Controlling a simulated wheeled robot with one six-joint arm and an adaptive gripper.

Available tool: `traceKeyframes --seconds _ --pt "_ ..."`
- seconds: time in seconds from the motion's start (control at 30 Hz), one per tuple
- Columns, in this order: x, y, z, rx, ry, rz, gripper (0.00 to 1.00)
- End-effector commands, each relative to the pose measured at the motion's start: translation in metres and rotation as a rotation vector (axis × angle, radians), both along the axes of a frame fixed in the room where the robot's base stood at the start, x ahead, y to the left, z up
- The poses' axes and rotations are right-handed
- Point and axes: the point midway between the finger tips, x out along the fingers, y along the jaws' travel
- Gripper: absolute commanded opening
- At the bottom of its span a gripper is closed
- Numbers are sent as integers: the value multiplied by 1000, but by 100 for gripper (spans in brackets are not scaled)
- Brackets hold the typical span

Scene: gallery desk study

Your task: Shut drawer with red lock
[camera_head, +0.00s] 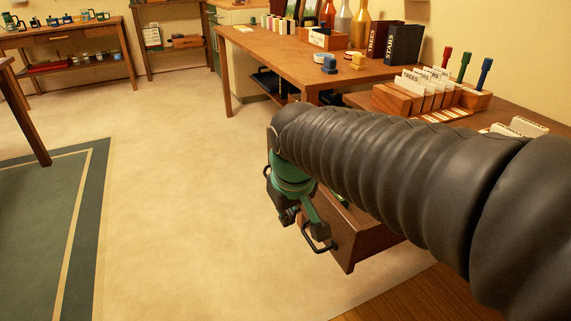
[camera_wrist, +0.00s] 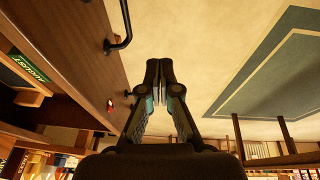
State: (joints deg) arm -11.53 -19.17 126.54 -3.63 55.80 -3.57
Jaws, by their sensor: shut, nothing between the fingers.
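A brown wooden drawer (camera_head: 350,238) stands pulled out below the right desk in the head view, with a black bar handle (camera_head: 319,241) on its front. The wrist view shows a long wooden front (camera_wrist: 85,45) on the left, with a black handle (camera_wrist: 124,30) and a small red lock (camera_wrist: 110,104). My gripper (camera_wrist: 158,66) has its fingers together and is empty, to the right of that wooden front. In the head view my dark sleeved arm hides much of the drawer, and my green gripper body hangs just left of it. Contact cannot be told.
A green card marked AUGUST (camera_wrist: 28,67) lies behind the wooden front. The desk (camera_head: 290,55) at the back carries books and bottles. A wooden card holder (camera_head: 400,98) stands on the right desk. Open floor (camera_head: 180,170) and a green rug (camera_head: 45,230) lie to the left.

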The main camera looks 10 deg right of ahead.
Motion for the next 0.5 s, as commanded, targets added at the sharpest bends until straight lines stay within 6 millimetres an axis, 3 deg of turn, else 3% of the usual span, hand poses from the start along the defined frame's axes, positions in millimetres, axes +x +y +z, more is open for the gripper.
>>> traceKeyframes --seconds 0.2,0.5 --pt "68 33 9 -148 78 287 0" --pt "147 67 40 -409 219 807 0"
